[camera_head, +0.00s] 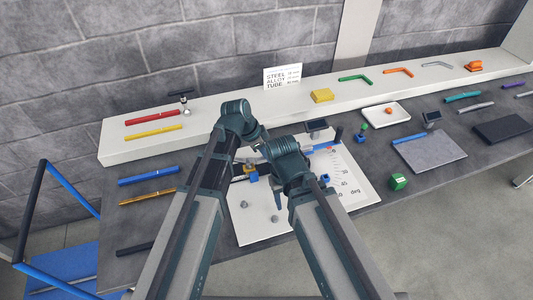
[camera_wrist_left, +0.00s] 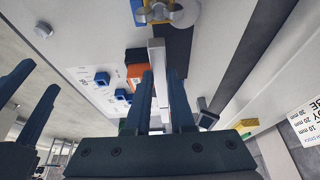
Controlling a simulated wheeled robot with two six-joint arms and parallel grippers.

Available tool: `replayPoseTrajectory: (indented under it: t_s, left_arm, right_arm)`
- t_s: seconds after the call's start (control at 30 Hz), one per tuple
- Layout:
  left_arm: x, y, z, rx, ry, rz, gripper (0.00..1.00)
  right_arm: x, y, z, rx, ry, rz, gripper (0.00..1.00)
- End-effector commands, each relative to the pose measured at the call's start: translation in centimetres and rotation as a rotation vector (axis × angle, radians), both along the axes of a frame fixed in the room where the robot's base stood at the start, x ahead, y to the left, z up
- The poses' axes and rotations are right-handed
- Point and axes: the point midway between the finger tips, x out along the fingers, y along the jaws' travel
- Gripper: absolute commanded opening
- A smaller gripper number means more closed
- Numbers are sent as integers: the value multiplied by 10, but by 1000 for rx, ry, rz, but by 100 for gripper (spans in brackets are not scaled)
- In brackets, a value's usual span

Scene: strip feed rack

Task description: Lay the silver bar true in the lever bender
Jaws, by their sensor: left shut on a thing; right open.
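The silver bar (camera_wrist_left: 157,70) shows in the left wrist view, upright in the picture between the fingers of my left gripper (camera_wrist_left: 163,92). The left gripper is shut on it. The bar's far end reaches the yellow and grey part of the lever bender (camera_wrist_left: 155,12); I cannot tell whether it lies true there. In the head view the bender's white board (camera_head: 258,232) with its degree scale is partly hidden by my arms. A blue block (camera_head: 252,177) stands on it. My right gripper (camera_head: 275,208) is open and points down over the board. The bar is mostly hidden in the head view.
Blue (camera_head: 150,175) and brass (camera_head: 147,196) bars lie at left.

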Motion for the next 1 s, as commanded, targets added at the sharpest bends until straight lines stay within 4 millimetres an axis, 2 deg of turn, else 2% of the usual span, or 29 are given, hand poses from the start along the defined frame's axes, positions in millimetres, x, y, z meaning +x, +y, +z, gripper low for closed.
replayPoseTrajectory:
  t_s: [0.1,0.17,0.37,1.0]
  left_arm:
    - [0,0,-13,-1,0,0,0]
    - [0,0,-8,-1,0,0,0]
    - [0,0,-8,-1,0,0,0]
    - [0,0,-23,-1,0,0,0]
  right_arm:
    - [0,0,-13,0,0,0,50]
    - [0,0,-8,0,0,0,50]
    - [0,0,-8,0,0,0,50]
    - [0,0,-23,0,0,0,50]
